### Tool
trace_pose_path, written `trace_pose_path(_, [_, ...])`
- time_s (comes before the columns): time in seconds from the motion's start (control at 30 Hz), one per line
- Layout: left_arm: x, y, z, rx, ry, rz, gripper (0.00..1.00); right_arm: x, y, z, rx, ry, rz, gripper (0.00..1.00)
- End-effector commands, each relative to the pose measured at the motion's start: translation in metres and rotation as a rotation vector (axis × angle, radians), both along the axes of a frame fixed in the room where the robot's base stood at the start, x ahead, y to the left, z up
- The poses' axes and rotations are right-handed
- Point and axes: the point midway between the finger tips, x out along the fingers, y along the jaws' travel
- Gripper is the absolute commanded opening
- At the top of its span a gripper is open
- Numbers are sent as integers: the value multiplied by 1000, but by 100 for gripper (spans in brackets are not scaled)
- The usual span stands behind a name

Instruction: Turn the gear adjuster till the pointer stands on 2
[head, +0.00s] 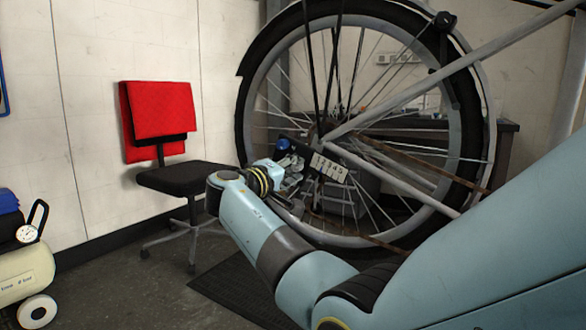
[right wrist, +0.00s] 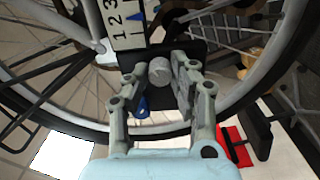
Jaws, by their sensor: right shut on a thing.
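The gear scale, a pale plate with black numerals (head: 328,167), sits near the wheel hub in the head view. In the right wrist view the scale (right wrist: 122,22) shows 1, 2 and 3, and a small blue pointer (right wrist: 137,15) lies beside the 2, as far as its size lets me tell. The gear adjuster, a round grey knob (right wrist: 160,71), lies between the fingers of my right gripper (right wrist: 157,80), which is shut on it. The right gripper also shows in the head view (head: 291,181), just left of the scale. My left gripper is out of view.
The large spoked wheel (head: 486,130) and grey frame tubes (head: 440,72) surround the work spot. A blue part (head: 283,145) is close to the gripper. A black chair with a red cover (head: 160,110) and a cream compressor (head: 25,272) stand left. Floor between them is free.

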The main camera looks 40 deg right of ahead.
Motion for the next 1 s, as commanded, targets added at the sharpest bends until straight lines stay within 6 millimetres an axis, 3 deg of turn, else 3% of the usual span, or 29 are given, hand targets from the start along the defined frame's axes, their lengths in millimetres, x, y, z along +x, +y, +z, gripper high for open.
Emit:
trace_pose_path(0.27, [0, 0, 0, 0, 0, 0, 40, 1, 1, -1, 1, 0, 4, 0])
trace_pose_path(0.3, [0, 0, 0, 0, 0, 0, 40, 1, 1, -1, 1, 1, 4, 27])
trace_pose_path(0.47, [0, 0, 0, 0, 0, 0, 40, 1, 1, 0, 1, -1, 3, 47])
trace_pose_path(0.77, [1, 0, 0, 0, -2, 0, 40, -1, 4, -1, 2, 0, 2, 47])
trace_pose_path(1.0, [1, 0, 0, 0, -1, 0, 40, -15, 39, -1, 4, 1, 4, 47])
